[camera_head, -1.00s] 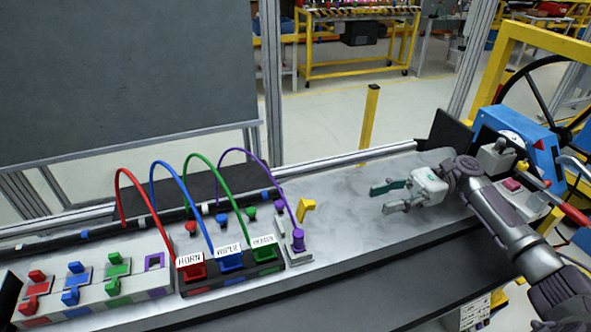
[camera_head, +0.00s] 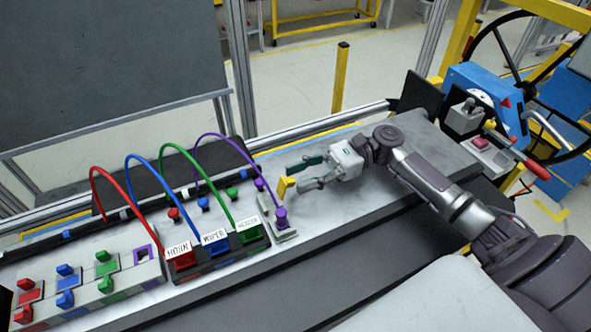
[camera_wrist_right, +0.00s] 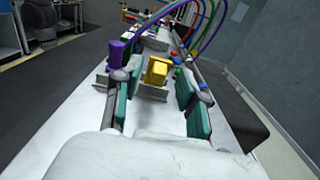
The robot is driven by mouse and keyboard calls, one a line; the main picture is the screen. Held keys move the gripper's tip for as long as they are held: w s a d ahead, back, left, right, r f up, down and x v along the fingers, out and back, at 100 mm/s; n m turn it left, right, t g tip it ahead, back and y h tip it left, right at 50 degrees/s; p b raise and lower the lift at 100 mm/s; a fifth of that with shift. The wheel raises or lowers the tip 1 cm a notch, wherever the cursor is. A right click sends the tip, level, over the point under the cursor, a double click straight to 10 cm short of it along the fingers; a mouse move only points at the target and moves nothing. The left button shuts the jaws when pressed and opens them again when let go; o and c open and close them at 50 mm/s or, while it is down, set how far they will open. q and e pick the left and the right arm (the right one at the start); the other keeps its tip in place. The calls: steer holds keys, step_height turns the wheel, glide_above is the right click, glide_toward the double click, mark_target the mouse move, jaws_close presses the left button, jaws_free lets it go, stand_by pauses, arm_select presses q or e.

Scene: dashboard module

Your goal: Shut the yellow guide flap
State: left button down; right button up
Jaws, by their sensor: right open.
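My left gripper is not in view.
Red, blue, green and purple cables arch over the labelled connector block (camera_head: 215,252) to the left. A switch panel (camera_head: 85,300) with coloured toggles lies further left. A blue machine (camera_head: 487,97) stands at the right. The worktop (camera_head: 400,142) behind my wrist is clear.

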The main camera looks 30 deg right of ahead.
steer(key=shift+a, duration=0.8)
